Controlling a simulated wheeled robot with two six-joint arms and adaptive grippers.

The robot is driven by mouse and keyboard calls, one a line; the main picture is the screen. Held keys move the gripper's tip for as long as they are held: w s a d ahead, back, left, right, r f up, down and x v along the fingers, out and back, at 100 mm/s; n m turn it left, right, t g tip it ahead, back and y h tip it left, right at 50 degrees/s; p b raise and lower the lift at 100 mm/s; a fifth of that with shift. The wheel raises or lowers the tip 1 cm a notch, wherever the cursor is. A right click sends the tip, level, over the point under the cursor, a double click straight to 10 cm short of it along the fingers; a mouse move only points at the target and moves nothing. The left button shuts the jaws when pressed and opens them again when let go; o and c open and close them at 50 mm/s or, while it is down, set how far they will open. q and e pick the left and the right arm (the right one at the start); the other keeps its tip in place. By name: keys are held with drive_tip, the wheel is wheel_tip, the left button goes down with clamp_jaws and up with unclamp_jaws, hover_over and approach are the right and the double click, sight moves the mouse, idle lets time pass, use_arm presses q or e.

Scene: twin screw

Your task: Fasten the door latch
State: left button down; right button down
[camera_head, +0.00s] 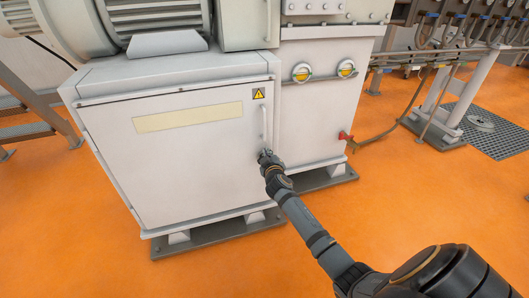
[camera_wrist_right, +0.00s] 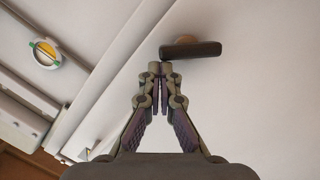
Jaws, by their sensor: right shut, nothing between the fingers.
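The white cabinet door (camera_head: 185,165) looks shut, with a vertical pale handle (camera_head: 264,122) near its right edge. In the right wrist view a dark bar-shaped latch (camera_wrist_right: 192,50) stands out from the white panel. My right gripper (camera_head: 266,158) is at the door's right edge, below the handle. In the wrist view its fingertips (camera_wrist_right: 160,69) are together and empty, just below the latch bar's left end. I cannot tell whether they touch it. The latch is hidden by my gripper in the head view.
Two yellow-and-white round fittings (camera_head: 301,72) sit on the neighbouring housing. A red valve (camera_head: 345,136) with a hose sticks out to its right. Metal steps (camera_head: 30,130) stand at left. The orange floor (camera_head: 420,210) in front is clear.

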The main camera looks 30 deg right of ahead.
use_arm(q)
drive_tip(key=s+g+p, duration=0.1)
drive_tip(key=s+g, duration=0.1)
drive_tip(key=shift+s+a+r+p, duration=0.2)
drive_tip(key=shift+s+p, duration=0.1)
drive_tip(key=shift+p, duration=0.1)
use_arm(e)
drive_tip(key=d+m, duration=0.1)
drive_tip(key=m, duration=0.1)
drive_tip(key=f+m+y, duration=0.1)
drive_tip(key=d+m+y, duration=0.1)
drive_tip(key=m, duration=0.1)
drive_tip(key=shift+s+d+f+m, duration=0.2)
drive_tip(key=shift+s+d+m, duration=0.1)
drive_tip(key=shift+f, duration=0.1)
